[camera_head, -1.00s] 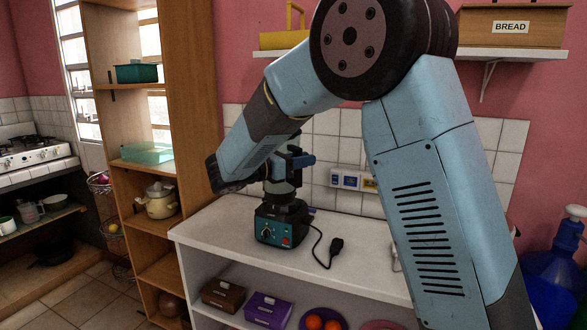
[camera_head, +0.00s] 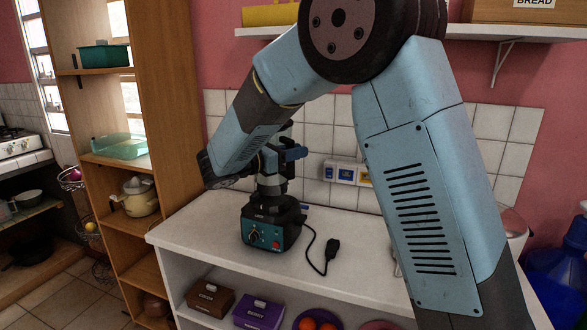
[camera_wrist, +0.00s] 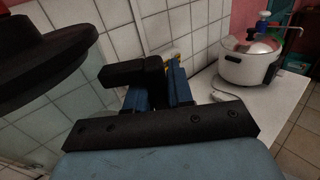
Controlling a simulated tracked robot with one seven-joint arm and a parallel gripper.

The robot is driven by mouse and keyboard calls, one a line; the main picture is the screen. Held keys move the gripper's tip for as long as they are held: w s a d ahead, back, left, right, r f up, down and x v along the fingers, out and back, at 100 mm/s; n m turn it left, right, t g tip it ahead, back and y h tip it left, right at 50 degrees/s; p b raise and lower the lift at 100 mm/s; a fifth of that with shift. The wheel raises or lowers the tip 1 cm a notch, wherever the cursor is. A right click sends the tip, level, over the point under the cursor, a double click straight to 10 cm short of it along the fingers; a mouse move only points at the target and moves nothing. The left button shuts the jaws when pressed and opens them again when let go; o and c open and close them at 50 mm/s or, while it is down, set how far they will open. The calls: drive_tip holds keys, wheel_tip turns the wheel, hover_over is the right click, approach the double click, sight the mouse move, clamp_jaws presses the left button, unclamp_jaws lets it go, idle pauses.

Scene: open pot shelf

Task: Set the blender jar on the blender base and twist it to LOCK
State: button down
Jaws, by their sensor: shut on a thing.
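The blender base (camera_head: 262,236), dark with a teal front, a dial and a red button, stands on the white counter. The blender jar (camera_head: 270,190) is upright directly above it, largely hidden by my arm. It appears to rest on the base, but I cannot tell whether it is seated or locked. My gripper (camera_head: 288,153) is at the jar's upper part, shut on its black handle. In the wrist view my gripper's blue fingers (camera_wrist: 167,88) are around the black handle (camera_wrist: 135,73), and the round black lid (camera_wrist: 45,58) fills the upper left.
A black cord and plug (camera_head: 332,248) lie right of the base. The counter (camera_head: 205,232) has free room on both sides. A tiled wall with sockets (camera_head: 345,172) stands behind. A white pot (camera_wrist: 250,62) stands at the counter's far end in the wrist view. A wooden shelf (camera_head: 165,110) rises at left.

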sight(294, 168)
drive_tip(key=shift+w+d+f+n+t+y, duration=0.2)
drive_tip(key=shift+f+n+t+y, duration=0.15)
drive_tip(key=shift+f, duration=0.4)
drive_tip(key=shift+w+d+f+n+t+y, duration=0.25)
drive_tip(key=shift+f+t, duration=0.15)
drive_tip(key=shift+f, duration=0.4)
drive_tip(key=shift+w+d+f+n+t+y, duration=0.2)
drive_tip(key=shift+f+n+t+y, duration=0.15)
drive_tip(key=shift+f, duration=0.4)
drive_tip(key=shift+w+d+n+t+y, duration=0.3)
drive_tip(key=shift+w+n+t+y, duration=0.55)
drive_tip(key=shift+y, duration=0.35)
drive_tip(key=shift+w+d+n+t+y, duration=0.35)
drive_tip(key=shift+w+n+t+y, duration=0.4)
drive_tip(key=shift+n+y, duration=0.4)
drive_tip(key=shift+w+d+n+t+y, duration=0.3)
drive_tip(key=shift+w+n+t+y, duration=0.45)
drive_tip(key=shift+y, duration=0.55)
drive_tip(key=c, duration=0.9)
unclamp_jaws()
drive_tip(key=shift+f, duration=0.15)
